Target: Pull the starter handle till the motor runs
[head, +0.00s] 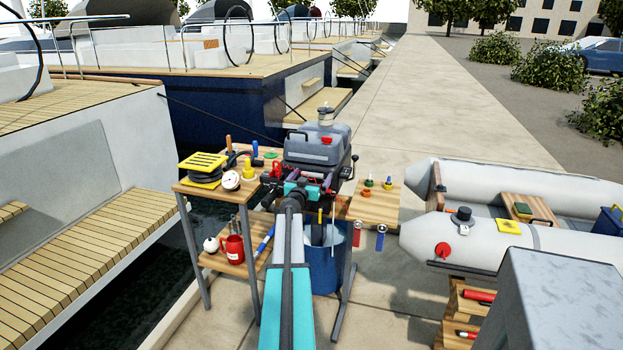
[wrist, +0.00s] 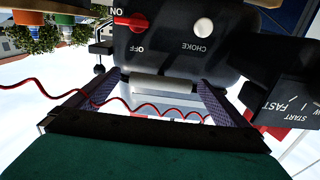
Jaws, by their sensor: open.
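My gripper (wrist: 157,86) is open close to the motor's front. A short pale bar (wrist: 160,88) shows between its fingers; it may be the starter handle, and I cannot tell whether the fingers touch it. In the head view my arm hides much of this area.
A red coiled cord (wrist: 150,109) crosses the wrist view between the fingers. The throttle lever (wrist: 280,95) juts out at right. A blue barrel (head: 325,262) stands below the motor. A grey dinghy (head: 500,235) lies right.

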